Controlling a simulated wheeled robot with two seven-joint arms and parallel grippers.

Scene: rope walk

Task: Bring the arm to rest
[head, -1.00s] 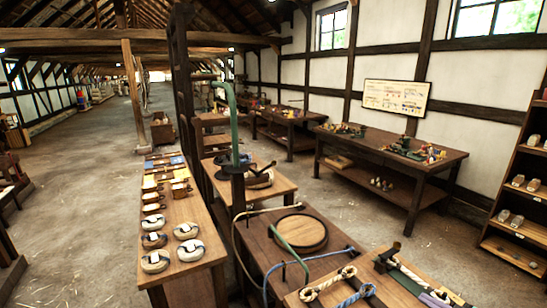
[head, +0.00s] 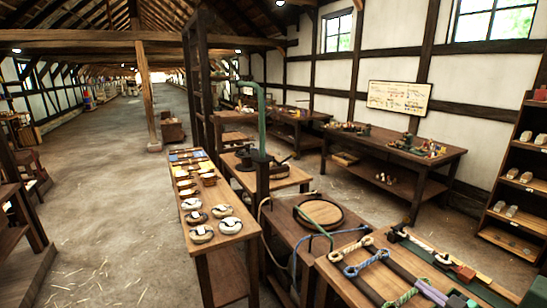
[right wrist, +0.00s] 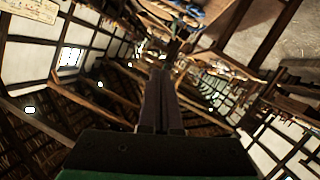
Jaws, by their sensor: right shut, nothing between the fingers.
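My right gripper (right wrist: 160,75) shows in the right wrist view. Its two dark fingers lie side by side with no gap and hold nothing. They point away into the hall and touch nothing that I can see. The wrist view is strongly tilted, with roof beams and wall panels around the fingers. I cannot clearly make out the right gripper in the head view. My left gripper is in neither view.
A narrow table (head: 226,250) with rope coils (head: 202,233) stands left of centre. Beside it is a green curved pipe (head: 262,120). Bare floor (head: 110,240) lies to the left.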

